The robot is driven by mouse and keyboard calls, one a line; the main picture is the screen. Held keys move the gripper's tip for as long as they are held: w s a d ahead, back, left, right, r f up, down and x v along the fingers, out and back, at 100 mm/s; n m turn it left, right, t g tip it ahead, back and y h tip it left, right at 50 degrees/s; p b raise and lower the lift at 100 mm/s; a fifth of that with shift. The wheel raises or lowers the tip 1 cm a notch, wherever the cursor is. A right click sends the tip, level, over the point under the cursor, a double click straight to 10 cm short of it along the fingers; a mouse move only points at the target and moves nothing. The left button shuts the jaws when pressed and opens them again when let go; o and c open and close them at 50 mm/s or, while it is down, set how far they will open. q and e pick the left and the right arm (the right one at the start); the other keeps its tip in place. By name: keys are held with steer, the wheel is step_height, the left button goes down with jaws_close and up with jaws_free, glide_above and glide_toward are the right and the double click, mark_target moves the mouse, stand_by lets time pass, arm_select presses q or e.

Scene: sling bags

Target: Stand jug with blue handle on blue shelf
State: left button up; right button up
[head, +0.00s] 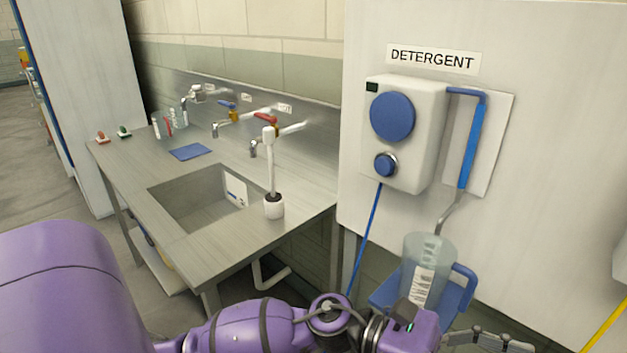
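The jug with the blue handle (425,272) is clear and upright below the detergent dispenser's spout, with its handle on the right. The blue shelf (386,290) is behind and under it. The jug appears to stand on it, but my arm hides the jug's lower front, so contact is not clear. My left gripper (490,342) is at the bottom edge, below and right of the jug and apart from the handle. Its fingers are partly cut off, and their opening is unclear. My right gripper is not in view.
The detergent dispenser (405,130) is on the white wall panel, with a blue tube (472,145) and metal spout above the jug. A steel sink bench (215,255) stands at left with taps, a brush in a holder (273,206) and a blue cloth (190,151).

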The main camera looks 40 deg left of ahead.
arm_select(q)
steer(key=w+a+f+n+t+y, duration=0.2)
steer(key=a+f+n+t+y, duration=0.25)
steer(key=n, duration=0.55)
steer(key=w+a+f+n+t+y, duration=0.1)
steer(key=w+a+f+n+t, duration=0.15)
steer(key=f+n+t, duration=0.55)
steer(key=s+a+f+n+y, duration=0.4)
steer(key=a+f+n+y, duration=0.6)
steer(key=n, duration=0.7)
steer(key=s+a+f+n+g+y, duration=0.2)
steer(key=s+f+n+g, duration=0.2)
steer(key=s+f+n, duration=0.3)
steer(key=s+a+f+n+g+y, duration=0.2)
steer(key=s+f+n+g, duration=0.2)
steer(key=s+f, duration=0.9)
steer(key=s+n, duration=0.2)
steer(key=n, duration=0.1)
steer(key=shift+s+a+f+n, duration=0.2)
steer(key=shift+a+f+n, duration=0.05)
steer(key=shift+n, duration=0.15)
